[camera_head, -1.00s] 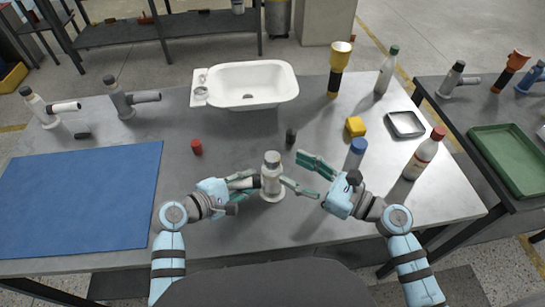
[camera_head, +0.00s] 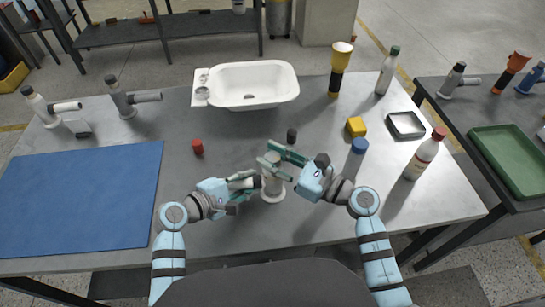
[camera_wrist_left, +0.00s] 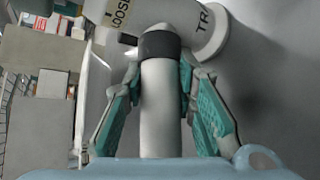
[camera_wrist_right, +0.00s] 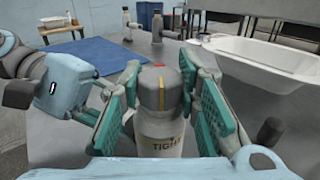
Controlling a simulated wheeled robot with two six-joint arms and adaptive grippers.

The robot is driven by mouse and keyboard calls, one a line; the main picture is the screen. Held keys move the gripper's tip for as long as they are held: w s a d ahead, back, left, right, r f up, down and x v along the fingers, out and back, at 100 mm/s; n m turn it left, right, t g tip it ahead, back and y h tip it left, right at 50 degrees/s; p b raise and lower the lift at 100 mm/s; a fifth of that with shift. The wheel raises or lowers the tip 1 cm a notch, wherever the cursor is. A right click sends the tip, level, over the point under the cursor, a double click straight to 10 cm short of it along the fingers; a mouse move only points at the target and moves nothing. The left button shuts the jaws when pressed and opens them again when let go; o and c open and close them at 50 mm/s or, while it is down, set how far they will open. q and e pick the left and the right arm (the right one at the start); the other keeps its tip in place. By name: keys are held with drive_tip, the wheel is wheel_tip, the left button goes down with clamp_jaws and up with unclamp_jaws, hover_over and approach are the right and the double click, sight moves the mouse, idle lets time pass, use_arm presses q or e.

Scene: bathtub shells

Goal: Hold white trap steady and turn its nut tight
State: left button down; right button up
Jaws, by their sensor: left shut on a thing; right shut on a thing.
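The white trap (camera_head: 274,190) stands upright at the table's front middle. Its side pipe (camera_wrist_left: 161,115) is white with a dark collar. My left gripper (camera_head: 253,181) is shut on this pipe, one finger on each side. LOOSE shows in the left wrist view.
A white basin (camera_head: 252,90) stands behind. A blue mat (camera_head: 80,200) lies left. Two more traps stand far left.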

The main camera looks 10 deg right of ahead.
drive_tip(key=n+g+y, duration=0.1)
drive_tip(key=n+g, duration=0.1)
drive_tip(key=g, duration=0.1)
drive_tip(key=n+g+y, duration=0.2)
drive_tip(key=g, duration=0.1)
drive_tip(key=o, duration=1.2)
drive_tip(key=shift+d, duration=0.15)
drive_tip(key=v, duration=1.1)
drive_tip(key=shift+s+d+f, duration=0.15)
drive_tip(key=shift+d+f, duration=0.05)
drive_tip(key=shift+d, duration=0.2)
